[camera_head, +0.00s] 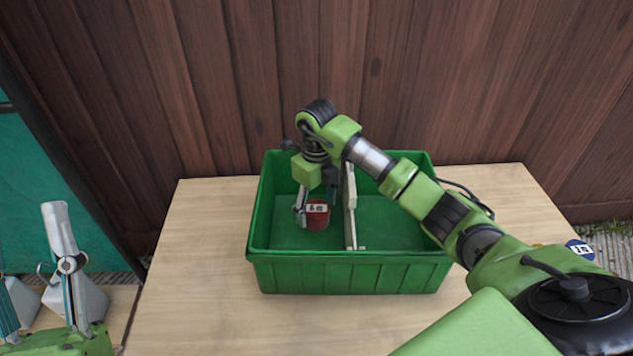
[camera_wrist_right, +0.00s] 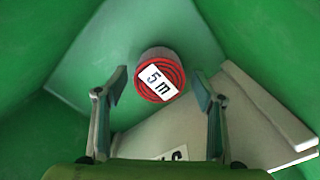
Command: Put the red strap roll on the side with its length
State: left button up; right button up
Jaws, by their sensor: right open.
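The red strap roll (camera_head: 317,220) is in the left compartment of the green crate (camera_head: 350,278). In the wrist view its coiled red end (camera_wrist_right: 163,86) faces the camera and carries a white "5 m" label. A pale divider (camera_head: 350,208) splits the crate into two compartments; in the wrist view the divider (camera_wrist_right: 262,110) is to the right and carries a partly hidden label. My right gripper (camera_head: 317,205) reaches down into the left compartment, open, one finger on each side of the roll in the picture. Contact cannot be told.
The crate stands on a light wooden table (camera_head: 190,270), bare at left and front. A blue roll with a white label (camera_head: 580,250) lies at the right, partly hidden by my arm. A wooden wall (camera_head: 300,60) stands behind.

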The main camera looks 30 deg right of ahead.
aim_at(317, 208)
notch_tip(317, 208, up, 5)
jog(key=shift+f+p, duration=0.1)
jog(key=shift+p, duration=0.65)
pick_arm(q)
jog(key=w+f+g+y, duration=0.1)
jog(key=w+f+g, duration=0.2)
jog(key=f, duration=0.4)
jog(key=w+f+g+y+p, duration=0.1)
jog(key=w+f+g+y, duration=0.1)
jog(key=f+g, duration=0.4)
jog(key=shift+w+f+y+p, duration=0.3)
jog(key=shift+w+f, duration=0.55)
jog(key=shift+f, duration=0.4)
pick_arm(e)
jog(key=shift+r, duration=2.8)
pick_arm(q)
jog(key=shift+a, duration=0.1)
